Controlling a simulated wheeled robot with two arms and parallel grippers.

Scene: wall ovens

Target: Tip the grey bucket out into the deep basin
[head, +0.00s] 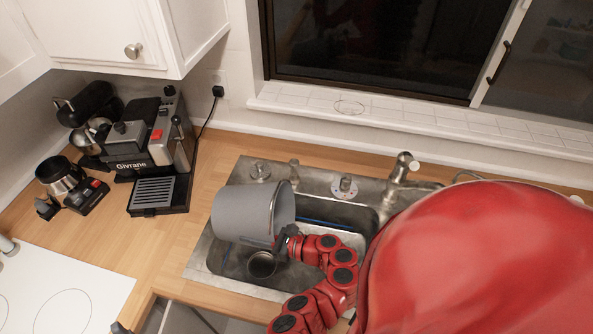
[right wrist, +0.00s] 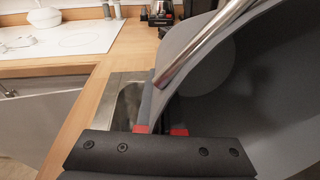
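The grey bucket (head: 240,213) lies tilted on its side in the air above the sink, its mouth facing right in the head view. My right gripper (head: 285,238) is shut on the bucket's wall at the rim. In the right wrist view the bucket's inside (right wrist: 270,80) fills the right side, and the part that shows looks empty; its metal handle (right wrist: 200,48) crosses in front. The deep basin (head: 345,213) is below, partly hidden by the bucket and my arm. A dark round cup-like thing (head: 262,264) shows at the basin's front, below the bucket. My left gripper is not in view.
A coffee machine (head: 150,145) and a grinder (head: 70,183) stand on the counter to the left. Bare wooden counter (head: 125,240) lies left of the sink.

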